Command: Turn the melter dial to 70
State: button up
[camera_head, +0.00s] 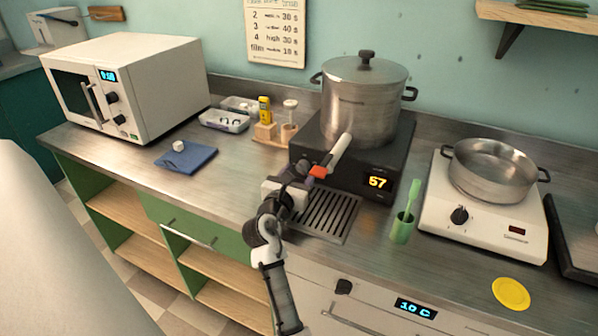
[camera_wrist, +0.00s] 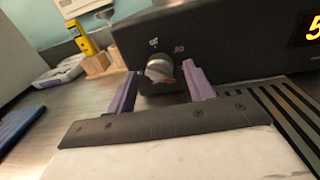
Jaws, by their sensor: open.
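The melter (camera_head: 400,150) is a black box with a lidded steel pot (camera_head: 365,95) on top. Its orange display (camera_head: 377,182) reads 57 in the head view. In the head view my gripper (camera_head: 304,178) is in front of the melter's left side, and my arm hides the dial there.
A drain grille (camera_head: 327,215) lies just below and right of my gripper. A green cup (camera_head: 402,228) with a brush stands to the right, before a white hot plate (camera_head: 485,225) with a steel pan (camera_head: 492,170). A white microwave (camera_head: 150,85) and blue cloth (camera_head: 187,157) are left.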

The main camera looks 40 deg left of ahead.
jog(key=shift+w, duration=0.3)
jog(key=c, duration=1)
jog(key=shift+o, duration=0.2)
jog(key=shift+m, duration=1.6)
jog(key=o, duration=1)
jog(key=shift+c, duration=0.2)
jog(key=shift+s, duration=0.15)
